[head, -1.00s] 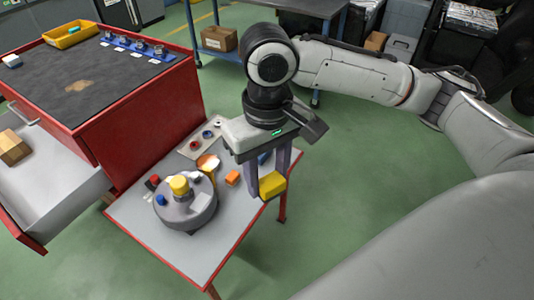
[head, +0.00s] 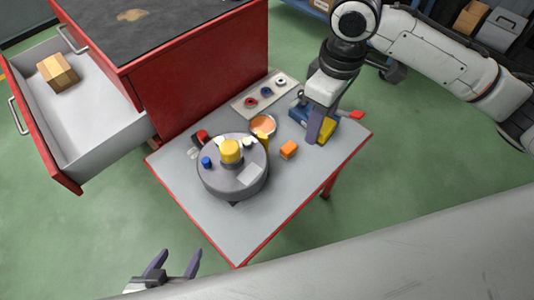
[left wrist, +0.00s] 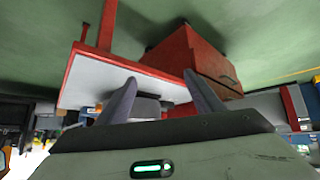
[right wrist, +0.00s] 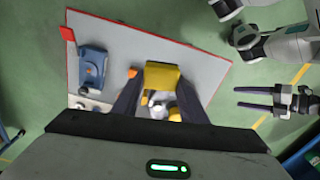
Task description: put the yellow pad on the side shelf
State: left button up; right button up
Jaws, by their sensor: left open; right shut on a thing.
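The yellow pad (head: 327,131) is held between the fingers of my right gripper (head: 318,132), which is shut on it. The pad (right wrist: 162,76) also shows between the fingertips in the right wrist view. They are over the right part of the grey, red-edged side shelf (head: 250,222). I cannot tell whether the pad touches the surface. My left gripper (head: 173,264) is open and empty, off the shelf's front-left edge. The shelf (left wrist: 92,82) also shows ahead of it in the left wrist view.
A round grey fixture (head: 225,188) with a yellow knob stands on the shelf. An orange block (head: 288,149), a blue tool (head: 300,109) and a tray of rings (head: 250,103) lie near the pad. The red cabinet (head: 205,75) and open drawer (head: 100,128) stand left. Front-right shelf space is clear.

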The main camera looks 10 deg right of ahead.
notch_tip(320, 180, down, 8)
jog(key=w+n+b, duration=0.2)
jog(key=n+b, duration=0.1)
jog(key=n, duration=0.1)
jog(key=n+b, duration=0.5)
jog(key=n, duration=0.3)
send_over(305, 173)
notch_tip(305, 173, down, 15)
jog(key=shift+r, duration=0.15)
jog(key=shift+f, duration=0.5)
notch_tip(305, 173, down, 3)
jog(key=shift+f, duration=0.15)
pick_arm(q)
notch_tip(305, 173, down, 7)
jog(key=d, duration=0.1)
jog(key=shift+w+d+f, duration=0.15)
jog(key=shift+f, duration=0.05)
jog(key=shift+r, duration=0.1)
pick_arm(e)
jog(key=shift+f, duration=0.15)
jog(key=o, duration=0.5)
jog(key=shift+a+f, duration=0.1)
pick_arm(q)
jog(key=shift+w, duration=0.25)
pick_arm(e)
jog(key=o, duration=0.4)
